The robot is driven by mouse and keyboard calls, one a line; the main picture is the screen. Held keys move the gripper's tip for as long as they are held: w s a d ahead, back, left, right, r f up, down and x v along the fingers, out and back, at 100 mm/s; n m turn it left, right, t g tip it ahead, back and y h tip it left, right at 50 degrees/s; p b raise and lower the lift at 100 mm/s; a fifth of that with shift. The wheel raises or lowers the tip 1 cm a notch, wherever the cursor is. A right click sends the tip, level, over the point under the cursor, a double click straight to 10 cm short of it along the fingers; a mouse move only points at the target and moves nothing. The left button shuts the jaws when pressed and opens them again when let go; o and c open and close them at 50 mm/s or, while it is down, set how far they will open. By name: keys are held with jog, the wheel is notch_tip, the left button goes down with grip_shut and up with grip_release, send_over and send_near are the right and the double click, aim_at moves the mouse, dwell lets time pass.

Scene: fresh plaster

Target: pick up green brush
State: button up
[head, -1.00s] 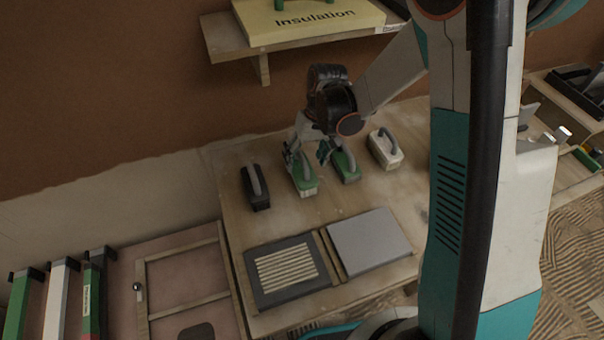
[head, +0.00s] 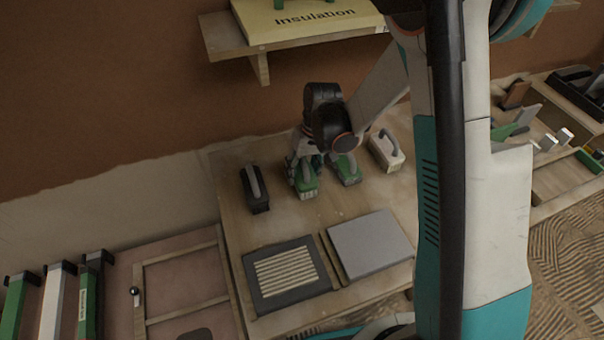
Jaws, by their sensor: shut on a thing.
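The green brush (head: 307,192) with pale bristles stands on the wooden table, second from the left in a row of handled tools. My gripper (head: 305,166) is above it, with its fingers closed on the brush's upper part. My wrist and fingers hide most of its handle. I cannot tell whether the brush still touches the table. A second green tool (head: 348,174) with a darker base stands just right of it, partly behind my arm.
A black handled tool (head: 255,192) stands to the left and a white one (head: 386,153) to the right. A ribbed dark tray (head: 262,298) and a grey plate (head: 371,244) lie in front. The insulation shelf (head: 222,42) juts from the wall behind.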

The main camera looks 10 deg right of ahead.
aim_at(302, 159)
jog(key=shift+r, duration=0.1)
jog(key=shift+r+p, duration=0.35)
jog(key=shift+r, duration=0.3)
notch_tip(302, 159, up, 6)
jog(key=shift+f+p, duration=0.25)
jog(key=shift+p, duration=0.75)
jog(key=s+d, duration=0.1)
jog(key=s, duration=0.5)
jog(key=s+d+p, duration=0.1)
jog(key=s, duration=0.4)
jog(key=s+d+p, duration=0.1)
jog(key=s, duration=0.5)
jog(key=shift+s+d, duration=0.3)
jog(key=shift+s, duration=0.05)
jog(key=o, duration=0.4)
jog(key=shift+c, duration=1.1)
